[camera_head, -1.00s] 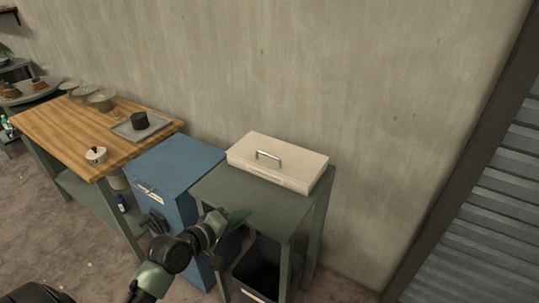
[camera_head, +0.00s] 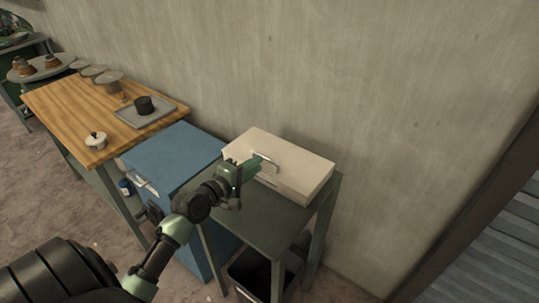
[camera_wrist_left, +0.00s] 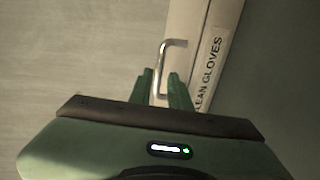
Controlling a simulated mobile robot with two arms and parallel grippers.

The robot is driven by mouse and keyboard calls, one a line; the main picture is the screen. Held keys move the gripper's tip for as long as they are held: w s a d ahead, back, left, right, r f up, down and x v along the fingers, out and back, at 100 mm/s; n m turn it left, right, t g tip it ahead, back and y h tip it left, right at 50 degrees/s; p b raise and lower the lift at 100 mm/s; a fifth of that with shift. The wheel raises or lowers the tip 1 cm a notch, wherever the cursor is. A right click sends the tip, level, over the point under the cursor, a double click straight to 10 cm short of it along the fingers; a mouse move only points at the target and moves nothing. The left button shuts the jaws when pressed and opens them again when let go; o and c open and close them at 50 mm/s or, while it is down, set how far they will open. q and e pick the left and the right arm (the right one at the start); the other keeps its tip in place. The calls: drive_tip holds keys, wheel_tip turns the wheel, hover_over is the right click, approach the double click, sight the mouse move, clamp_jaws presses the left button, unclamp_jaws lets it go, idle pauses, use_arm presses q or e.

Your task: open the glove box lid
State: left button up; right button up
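The glove box (camera_head: 300,163) is a cream, flat box with its lid down, on a grey-green side table against the wall. In the left wrist view the box (camera_wrist_left: 218,35) carries a label reading "LEAN GLOVES", its start hidden. The silver lid handle (camera_wrist_left: 163,62) lies just ahead of my left gripper (camera_wrist_left: 160,82), whose two green fingers are apart, with the handle's near end seen between them. In the head view my left gripper (camera_head: 255,166) is at the handle (camera_head: 267,160) and partly covers it. Contact cannot be told. My right gripper is not in view.
A blue cabinet (camera_head: 175,157) stands left of the side table (camera_head: 260,222). A wooden workbench (camera_head: 70,112) holds a tray with a dark cylinder, bowls and a small lidded pot. A black bin (camera_head: 262,270) is under the side table. The wall is close behind the box.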

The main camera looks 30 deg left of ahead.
sight(266, 159)
use_arm(q)
drive_tip(key=x, duration=0.5)
drive_tip(key=shift+w+f+p, duration=0.15)
drive_tip(key=shift+w+p, duration=0.2)
drive_tip(key=shift+w, duration=0.05)
drive_tip(key=shift+s, duration=0.1)
clamp_jaws()
idle(0.9)
